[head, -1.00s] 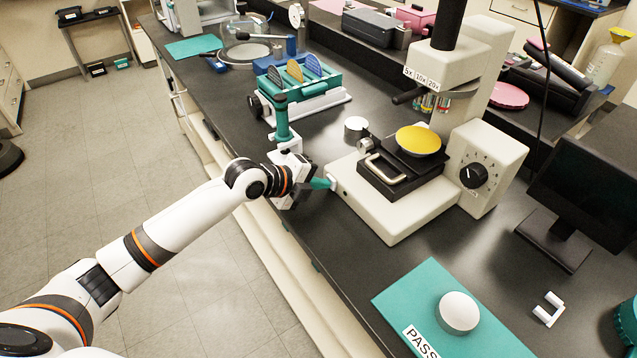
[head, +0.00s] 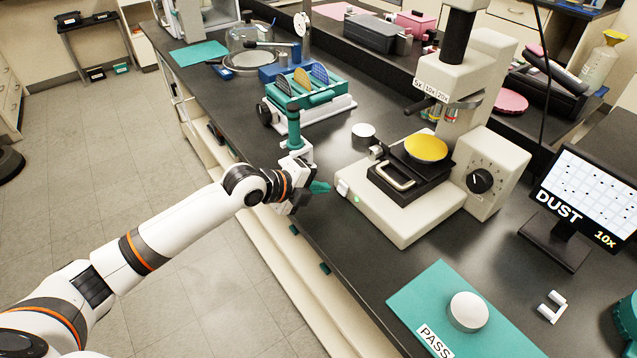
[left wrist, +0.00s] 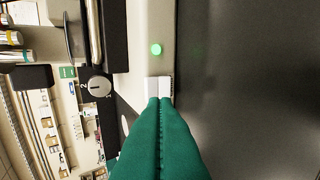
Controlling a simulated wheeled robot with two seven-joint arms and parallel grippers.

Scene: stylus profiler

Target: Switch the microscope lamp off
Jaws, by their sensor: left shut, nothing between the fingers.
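The cream microscope (head: 395,215) stands on the bench. Its white lamp switch (head: 343,187) is on the front left corner of the base and also shows in the left wrist view (left wrist: 158,88). A green light (head: 357,199) beside the switch is lit, also in the left wrist view (left wrist: 156,49). My left gripper (head: 320,187), with teal fingers, is shut and empty, pointing at the switch with a small gap in the head view. In the left wrist view its fingertips (left wrist: 160,101) overlap the switch's near edge. My right gripper is not in view.
The monitor (head: 580,195) is lit and reads DUST and 10x. A yellow disc (head: 426,147) lies on the microscope stage. A teal PASS mat (head: 425,290) with a white round piece is in front. A teal wafer rack (head: 318,100) stands behind my left gripper.

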